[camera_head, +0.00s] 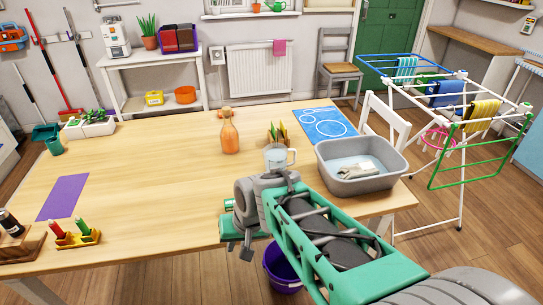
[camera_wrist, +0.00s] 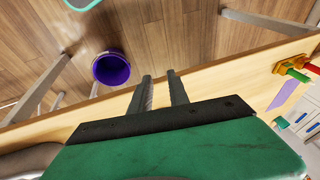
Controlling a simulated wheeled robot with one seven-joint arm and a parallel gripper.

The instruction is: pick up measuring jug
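The measuring jug (camera_head: 277,157) is clear, with a handle on its right side, and stands upright on the wooden table (camera_head: 150,190). It is just left of the grey basin. My gripper (camera_head: 240,250) is at the table's front edge, nearer to me than the jug and a little left of it, apart from it. In the wrist view its two fingers (camera_wrist: 160,78) are apart with nothing between them. The jug is not in the wrist view.
A purple bucket (camera_wrist: 111,68) is on the floor.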

